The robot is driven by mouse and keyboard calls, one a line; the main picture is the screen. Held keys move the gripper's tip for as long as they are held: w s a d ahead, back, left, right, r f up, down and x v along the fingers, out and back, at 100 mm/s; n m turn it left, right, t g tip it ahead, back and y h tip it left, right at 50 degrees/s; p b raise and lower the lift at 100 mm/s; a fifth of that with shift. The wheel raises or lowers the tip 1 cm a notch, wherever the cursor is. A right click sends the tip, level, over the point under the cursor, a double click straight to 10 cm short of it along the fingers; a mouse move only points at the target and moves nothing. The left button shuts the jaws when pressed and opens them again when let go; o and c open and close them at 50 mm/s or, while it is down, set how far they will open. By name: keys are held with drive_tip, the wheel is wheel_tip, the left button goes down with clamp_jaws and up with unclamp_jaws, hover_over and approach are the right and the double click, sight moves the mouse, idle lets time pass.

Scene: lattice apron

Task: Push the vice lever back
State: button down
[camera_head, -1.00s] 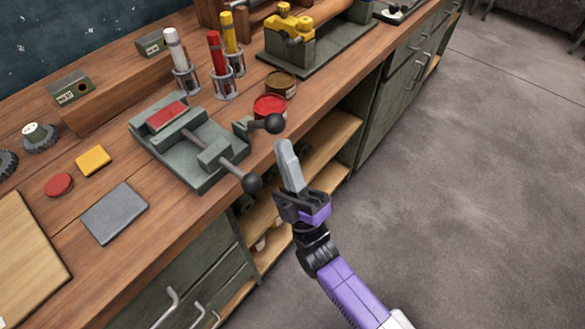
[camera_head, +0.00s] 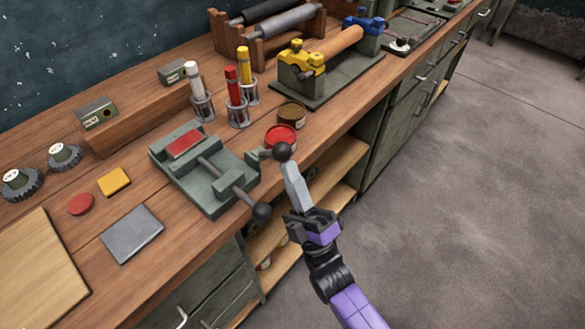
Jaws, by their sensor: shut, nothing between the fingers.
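The grey-green vice (camera_head: 190,181) sits on the wooden bench near its front edge, with a red pad on its rear block. A short lever at its right side ends in a black ball knob (camera_head: 282,151). A second rod with a black ball (camera_head: 262,211) sticks out at the vice's front, past the bench edge. My gripper (camera_head: 289,167) is shut and empty, its pale fingers pointing up. The fingertips are right below the lever's knob in the picture; I cannot tell whether they touch it.
A red tin (camera_head: 281,136) and a brown tin (camera_head: 292,114) stand behind the lever. Marker holders (camera_head: 238,114) stand behind the vice. A yellow-clamped fixture (camera_head: 325,83) is at the back right. Open floor (camera_head: 450,200) lies to the right.

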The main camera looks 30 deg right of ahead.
sight(282, 152)
drive_tip(key=r+g+p, duration=0.1)
drive_tip(key=p, duration=0.1)
drive_tip(key=r+n+g+y+p, duration=0.1)
drive_tip(key=p, duration=0.1)
drive_tip(key=w+r+g+p, duration=0.1)
drive_tip(key=r+p, duration=0.1)
drive_tip(key=shift+a+n+y+p, duration=0.15)
drive_tip(key=shift+n+y+p, duration=0.15)
drive_tip(key=shift+n+y, duration=0.1)
drive_tip(key=g+p, duration=0.1)
drive_tip(key=w+r+n+g+p, duration=0.1)
drive_tip(key=p, duration=0.1)
drive_tip(key=shift+w+a+r+g, duration=0.15)
drive_tip(key=shift+a+g, duration=0.1)
drive_tip(key=shift+g, duration=0.15)
drive_tip(key=shift+w+a+r, duration=0.15)
drive_tip(key=shift+w+r, duration=0.05)
drive_tip(key=shift+w, duration=0.45)
drive_tip(key=shift+a+b+x, duration=0.2)
drive_tip(key=shift+b+x, duration=0.65)
drive_tip(key=shift+x, duration=0.25)
drive_tip(key=shift+a+b+x, duration=0.25)
drive_tip(key=shift+b+x, duration=0.6)
drive_tip(key=shift+x, duration=0.2)
drive_tip(key=shift+r, duration=0.2)
